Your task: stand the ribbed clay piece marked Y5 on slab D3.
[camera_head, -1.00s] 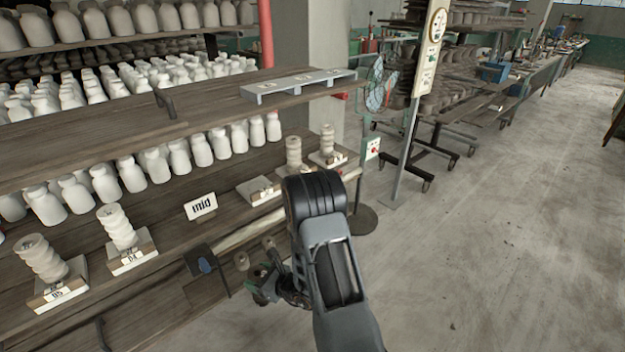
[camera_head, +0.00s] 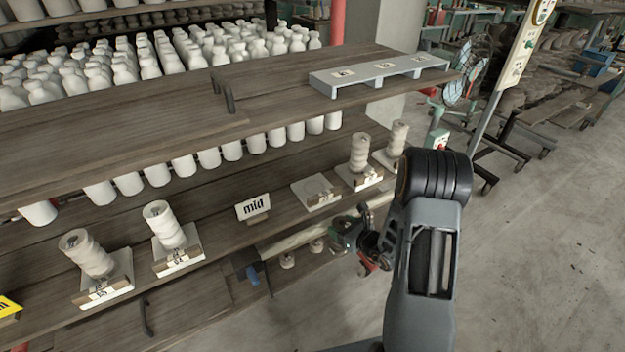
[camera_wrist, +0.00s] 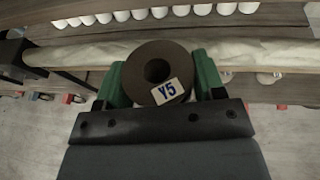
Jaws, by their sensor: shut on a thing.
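In the wrist view, the clay piece marked Y5 (camera_wrist: 152,70) sits between the green fingers of my gripper (camera_wrist: 160,82), its round end with a hole and the label facing the camera. In the head view, my gripper (camera_head: 350,236) is beside the front edge of the middle shelf, below and right of an empty slab; the held piece cannot be made out there. That empty slab (camera_head: 309,189) is pale, with a small block at its front. Its mark is too small to read, so I cannot confirm it is D3.
Ribbed pieces stand on slabs either side: left (camera_head: 88,252), nearer left (camera_head: 163,224), and right (camera_head: 360,152). A "mid" sign (camera_head: 252,207) stands left of the empty slab. The upper shelf board (camera_head: 180,103) overhangs behind. Open floor (camera_head: 540,260) lies right.

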